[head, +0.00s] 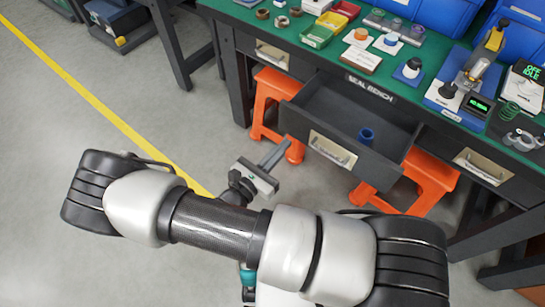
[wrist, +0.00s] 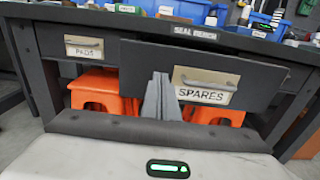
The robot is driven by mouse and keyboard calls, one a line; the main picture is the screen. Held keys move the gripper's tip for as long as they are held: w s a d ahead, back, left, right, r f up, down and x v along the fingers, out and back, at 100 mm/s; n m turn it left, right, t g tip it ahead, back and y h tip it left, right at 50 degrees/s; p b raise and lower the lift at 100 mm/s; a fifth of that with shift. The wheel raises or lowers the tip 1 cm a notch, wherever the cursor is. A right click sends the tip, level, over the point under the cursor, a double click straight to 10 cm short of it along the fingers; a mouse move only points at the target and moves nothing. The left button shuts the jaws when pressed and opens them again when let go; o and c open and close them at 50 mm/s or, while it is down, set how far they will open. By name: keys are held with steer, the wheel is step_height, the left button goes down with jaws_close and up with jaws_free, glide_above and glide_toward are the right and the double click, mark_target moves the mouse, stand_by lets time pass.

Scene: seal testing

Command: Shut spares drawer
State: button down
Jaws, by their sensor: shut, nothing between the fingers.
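The spares drawer (head: 345,157) is pulled out from under the green-topped bench. A blue cup-like part (head: 366,135) stands inside it. In the wrist view the dark drawer front (wrist: 262,82) carries a metal handle and a plate reading SPARES. My gripper (head: 284,149) is shut and empty, in front of the bench and to the left of the drawer front in the head view. In the wrist view its fingers (wrist: 161,85) point at the drawer front, left of the label plate. I cannot tell whether they touch it.
The pads drawer (wrist: 88,47) at the left is shut, and another shut drawer (head: 484,167) is at the right. Orange stools (head: 272,100) stand under the bench. Trays, blue bins and test devices sit on the bench top (head: 330,50). The floor (head: 60,130) at left is clear.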

mark_target(303, 125)
steer(key=x, duration=0.6)
steer(key=shift+w+d+b, duration=0.25)
steer(key=shift+w+b, duration=0.05)
steer(key=shift+b, duration=0.1)
